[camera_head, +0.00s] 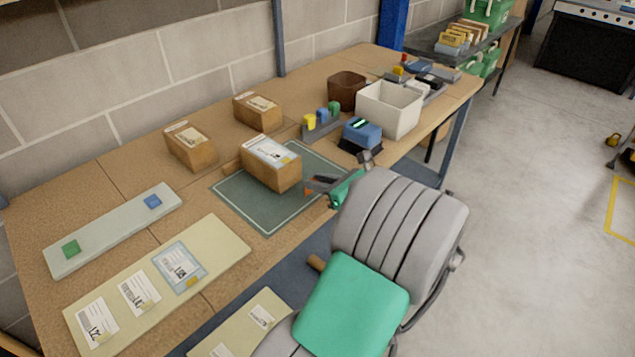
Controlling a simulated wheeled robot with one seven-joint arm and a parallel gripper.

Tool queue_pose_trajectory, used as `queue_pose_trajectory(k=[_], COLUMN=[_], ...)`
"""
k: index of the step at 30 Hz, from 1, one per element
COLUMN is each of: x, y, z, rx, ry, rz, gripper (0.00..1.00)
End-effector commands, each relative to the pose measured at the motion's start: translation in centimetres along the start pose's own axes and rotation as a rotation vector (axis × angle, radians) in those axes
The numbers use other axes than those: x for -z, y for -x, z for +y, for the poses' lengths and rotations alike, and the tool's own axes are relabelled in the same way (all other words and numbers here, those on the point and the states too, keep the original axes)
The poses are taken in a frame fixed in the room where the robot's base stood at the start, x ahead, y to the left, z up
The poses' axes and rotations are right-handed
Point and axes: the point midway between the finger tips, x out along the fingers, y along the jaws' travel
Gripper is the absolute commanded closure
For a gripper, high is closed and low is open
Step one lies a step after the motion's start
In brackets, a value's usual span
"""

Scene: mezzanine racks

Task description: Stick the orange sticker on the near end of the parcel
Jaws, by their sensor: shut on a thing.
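The parcel (270,172) is a brown cardboard box with a white label on top, lying on a dark green mat (268,215) with a pale border line. My gripper (314,187) is just right of the parcel's right end, low over the mat. It is shut on a small orange piece, which looks like the orange sticker (308,192). The fingers and arm partly hide the sticker. I cannot tell whether it touches the parcel.
A pale strip (110,236) carries a green and a blue sticker. A cream board (215,250) holds several labels. Two more boxes (190,147) (258,110) stand behind. A blue device (361,133), white bin (390,108) and brown cup (347,90) stand at back right.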

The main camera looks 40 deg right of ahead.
Motion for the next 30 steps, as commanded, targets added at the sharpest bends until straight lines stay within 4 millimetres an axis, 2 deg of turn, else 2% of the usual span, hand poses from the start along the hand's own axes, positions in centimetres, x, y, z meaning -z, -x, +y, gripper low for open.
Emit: queue_pose_trajectory(k=[3,12,30], x=[-0.2,-1.5,-2.2], y=[-1.7,-4.5,-4.9], z=[0.5,0.5,0.3], rx=[-0.012,-0.009,-0.006], ry=[0.009,0.006,0.002], rz=[-0.002,0.000,0.000], gripper=[0.97,0.97,0.97])
